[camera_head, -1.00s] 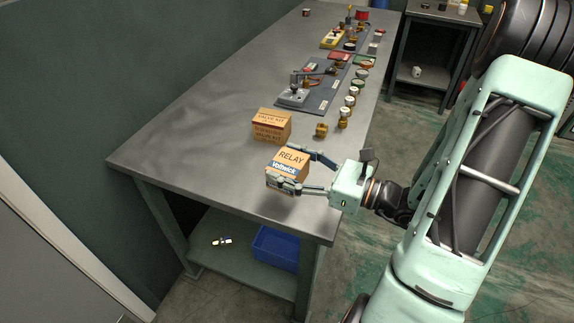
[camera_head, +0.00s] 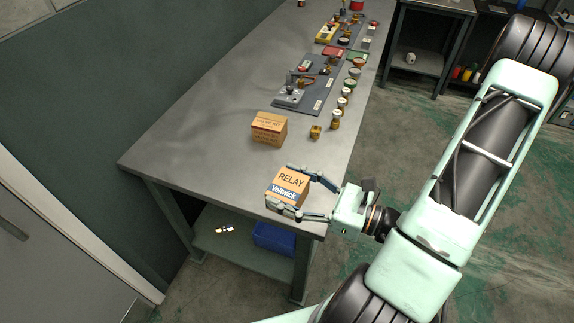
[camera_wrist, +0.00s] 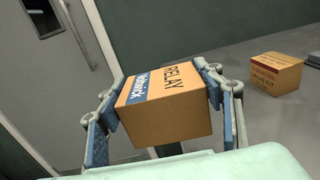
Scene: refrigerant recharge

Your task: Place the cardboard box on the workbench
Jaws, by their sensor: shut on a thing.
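The cardboard box marked RELAY (camera_head: 289,184) has a blue and white band and is held between the fingers of my gripper (camera_head: 299,192). In the head view it appears over the near right corner of the workbench (camera_head: 190,150); I cannot tell whether it touches the top. In the wrist view the RELAY box (camera_wrist: 165,103) fills the space between both finger pads of my gripper (camera_wrist: 163,105), slightly tilted in the picture. A second cardboard box, marked VALVE KIT (camera_head: 269,129), stands on the bench behind it and also shows in the wrist view (camera_wrist: 274,73).
Brass fittings (camera_head: 316,132) and several small jars (camera_head: 343,103) line the bench's right edge. A grey tray with a metal tool (camera_head: 290,97) lies beyond the valve kit box. A blue bin (camera_head: 273,239) sits on the lower shelf. The bench's left part is clear.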

